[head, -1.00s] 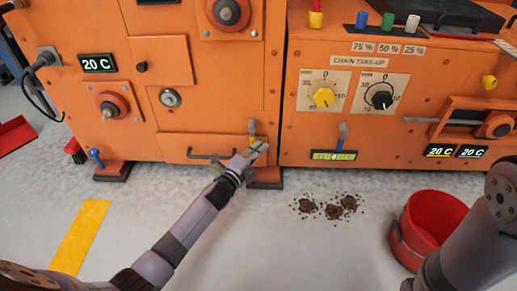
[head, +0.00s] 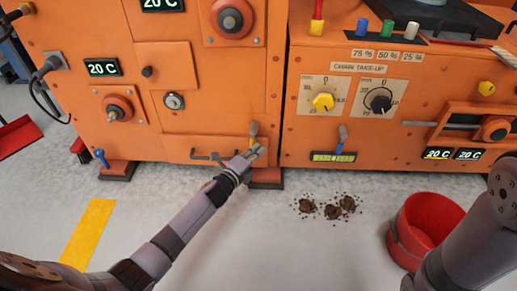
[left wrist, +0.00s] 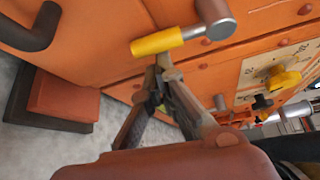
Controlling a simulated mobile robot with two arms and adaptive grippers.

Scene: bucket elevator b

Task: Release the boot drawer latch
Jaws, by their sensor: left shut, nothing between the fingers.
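The boot drawer latch (head: 253,130) is a small lever with a grey end and a yellow grip, at the upper right of the low orange drawer front (head: 185,145). In the left wrist view the latch (left wrist: 158,43) runs across the top with its grey end at the right. My left gripper (head: 258,150) is shut and empty just below the latch. Its closed fingertips (left wrist: 163,62) appear right at the yellow grip; I cannot tell if they touch. The drawer's dark bar handle (head: 210,155) is left of the gripper. My right gripper is out of view.
A red bucket (head: 403,245) stands on the floor at right, near my right arm. Dark spilled clumps (head: 332,210) lie left of it. A blue-tipped lever (head: 342,138) sits above a green gauge to the right of the latch. Machine feet (head: 265,178) stand below.

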